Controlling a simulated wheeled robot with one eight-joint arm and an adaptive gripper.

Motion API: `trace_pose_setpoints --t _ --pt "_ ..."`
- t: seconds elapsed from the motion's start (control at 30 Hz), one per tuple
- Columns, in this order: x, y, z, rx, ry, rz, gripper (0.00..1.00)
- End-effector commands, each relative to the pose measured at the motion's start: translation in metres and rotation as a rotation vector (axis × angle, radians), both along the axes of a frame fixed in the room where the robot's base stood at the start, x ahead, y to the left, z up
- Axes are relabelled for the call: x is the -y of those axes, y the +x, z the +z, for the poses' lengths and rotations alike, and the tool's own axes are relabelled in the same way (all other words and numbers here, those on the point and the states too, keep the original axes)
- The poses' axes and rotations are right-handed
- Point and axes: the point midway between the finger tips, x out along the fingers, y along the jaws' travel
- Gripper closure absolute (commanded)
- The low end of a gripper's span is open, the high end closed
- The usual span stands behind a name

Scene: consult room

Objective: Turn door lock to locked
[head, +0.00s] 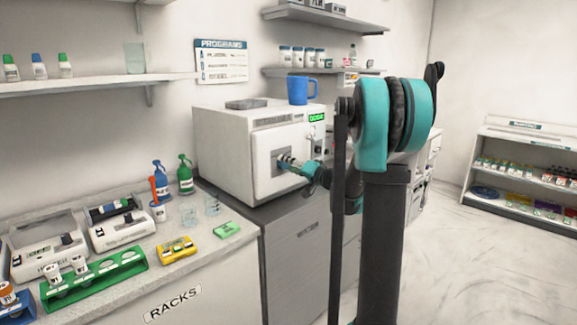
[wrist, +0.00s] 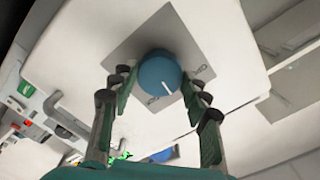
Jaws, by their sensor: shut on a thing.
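The door lock is a round blue knob (wrist: 160,72) with a white line on it. It sits on a grey square plate (wrist: 133,42) on the white door of a box-shaped machine (head: 226,150). The white line points down and slightly right in the wrist view, between two small dark labels too small to read. My gripper (wrist: 158,84) has one finger on each side of the knob and is shut on it. In the head view, my gripper (head: 291,164) reaches the plate on the machine's front, and the knob is mostly hidden by it.
A blue mug (head: 301,91) and a grey flat item (head: 247,103) stand on the machine. A green display (head: 317,118) is lit beside its door. Left, a counter holds bottles, racks and devices. Shelves hang above. Open floor lies to the right.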

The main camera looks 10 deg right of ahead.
Motion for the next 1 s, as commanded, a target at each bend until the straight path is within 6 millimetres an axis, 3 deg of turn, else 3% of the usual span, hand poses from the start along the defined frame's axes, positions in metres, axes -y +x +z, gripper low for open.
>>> trace_pose_setpoints --t 0.5,1.0 --pt "0.0004 0.0001 -0.0002 -0.272 0.374 -0.001 0.82" --pt "0.0006 0.0000 -0.0003 -0.404 0.556 -0.001 0.82"
